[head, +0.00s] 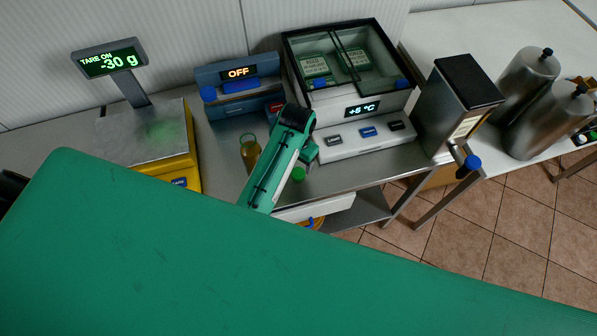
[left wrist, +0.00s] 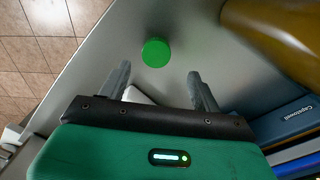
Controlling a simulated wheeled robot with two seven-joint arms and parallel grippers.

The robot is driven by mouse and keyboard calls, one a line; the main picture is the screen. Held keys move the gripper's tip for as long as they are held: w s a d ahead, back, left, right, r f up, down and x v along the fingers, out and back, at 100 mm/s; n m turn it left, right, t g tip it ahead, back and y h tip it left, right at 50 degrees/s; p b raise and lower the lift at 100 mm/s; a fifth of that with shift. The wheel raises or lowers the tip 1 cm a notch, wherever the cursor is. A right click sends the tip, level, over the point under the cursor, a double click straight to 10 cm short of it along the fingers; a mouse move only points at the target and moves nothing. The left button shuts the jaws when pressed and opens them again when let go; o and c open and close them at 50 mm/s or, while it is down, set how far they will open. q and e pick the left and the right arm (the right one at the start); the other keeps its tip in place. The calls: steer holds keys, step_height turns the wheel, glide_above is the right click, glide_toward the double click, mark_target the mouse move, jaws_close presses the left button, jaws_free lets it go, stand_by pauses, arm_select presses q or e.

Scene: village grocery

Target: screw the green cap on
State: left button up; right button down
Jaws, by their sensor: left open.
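The green cap (head: 298,174) lies on the steel counter below the white unit's front. In the left wrist view the cap (left wrist: 155,52) is a round green disc on the grey surface, just beyond the fingertips. My left gripper (left wrist: 160,74) is open and empty, with its two fingers either side of the line to the cap and not touching it. In the head view the left gripper (head: 307,158) is partly hidden by its own green arm. An amber bottle (head: 250,155) stands left of the arm; it also shows in the left wrist view (left wrist: 282,38). My right gripper is not in view.
A yellow scale (head: 181,167) reading -30 g stands at left. A blue unit (head: 237,75) showing OFF is behind the bottle. A white unit (head: 350,106) with a glass-lidded box is behind the cap. A dark-topped dispenser (head: 462,90) and metal canisters (head: 525,80) are at right. The counter edge is near the cap.

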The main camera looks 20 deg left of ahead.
mark_target(298, 173)
arm_select(q)
steer(key=shift+s+f+p, duration=0.1)
steer(key=shift+p, duration=0.2)
steer(key=f, duration=0.1)
steer(key=f+p, duration=0.2)
steer(key=f, duration=0.1)
steer(key=shift+s+d, duration=0.2)
steer(key=shift+d, duration=0.05)
steer(key=shift+f, duration=0.5)
steer(key=shift+c, duration=0.5)
steer(key=c, duration=0.7)
steer(key=shift+c, duration=1.3)
